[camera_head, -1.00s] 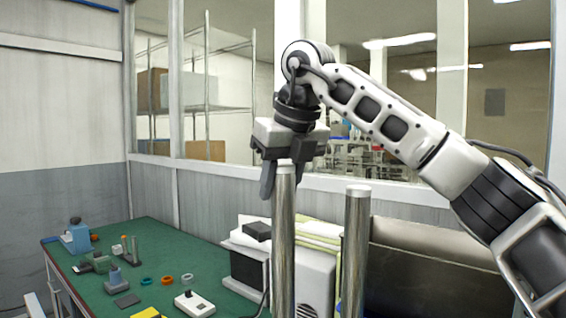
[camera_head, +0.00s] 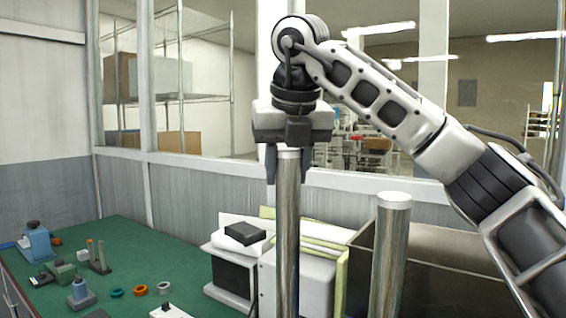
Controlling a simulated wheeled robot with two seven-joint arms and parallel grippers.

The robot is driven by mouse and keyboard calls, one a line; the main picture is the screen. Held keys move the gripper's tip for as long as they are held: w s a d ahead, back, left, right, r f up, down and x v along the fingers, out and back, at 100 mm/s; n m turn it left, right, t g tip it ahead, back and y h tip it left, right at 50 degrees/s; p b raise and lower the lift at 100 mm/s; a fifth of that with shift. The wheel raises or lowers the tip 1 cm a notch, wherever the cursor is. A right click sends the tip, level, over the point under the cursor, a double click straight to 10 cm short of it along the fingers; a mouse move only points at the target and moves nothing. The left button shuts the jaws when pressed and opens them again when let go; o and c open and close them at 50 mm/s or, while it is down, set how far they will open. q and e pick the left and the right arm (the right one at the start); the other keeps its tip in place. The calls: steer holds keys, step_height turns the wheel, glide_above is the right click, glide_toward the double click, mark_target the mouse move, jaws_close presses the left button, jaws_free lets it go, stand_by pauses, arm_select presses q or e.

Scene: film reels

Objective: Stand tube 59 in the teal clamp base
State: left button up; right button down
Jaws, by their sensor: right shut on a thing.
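My right gripper (camera_head: 289,165) points down with its fingers on either side of the top of a tall polished metal tube (camera_head: 287,235), and is shut on it. The tube is upright, and its lower end runs out of the bottom of the picture. A second metal tube (camera_head: 391,255) stands upright to the right, apart from the gripper. I can read no number on either tube, so I cannot tell which is 59. I cannot make out a teal clamp base for certain. My left gripper is out of view.
A green-topped table (camera_head: 130,255) at the left holds a blue device (camera_head: 37,242), a green clamp-like piece (camera_head: 62,271), a grey-blue piece (camera_head: 80,292) and several small rings. A box stack (camera_head: 238,260) stands behind the held tube. A windowed wall closes the back.

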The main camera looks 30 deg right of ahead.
mark_target(287, 204)
steer(key=shift+s+f, duration=0.15)
steer(key=shift+f, duration=0.3)
step_height(287, 204, down, 3)
steer(key=shift+f+b, duration=0.15)
steer(key=shift+b, duration=0.7)
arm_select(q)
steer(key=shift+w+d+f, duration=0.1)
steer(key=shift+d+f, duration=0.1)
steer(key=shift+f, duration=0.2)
arm_select(e)
steer(key=shift+f, duration=0.35)
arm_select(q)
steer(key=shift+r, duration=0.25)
arm_select(e)
steer(key=shift+w, duration=0.2)
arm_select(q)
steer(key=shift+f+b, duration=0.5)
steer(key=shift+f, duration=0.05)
arm_select(e)
steer(key=shift+d+f, duration=0.1)
steer(key=shift+f, duration=0.5)
steer(key=c, duration=1.2)
jaws_free()
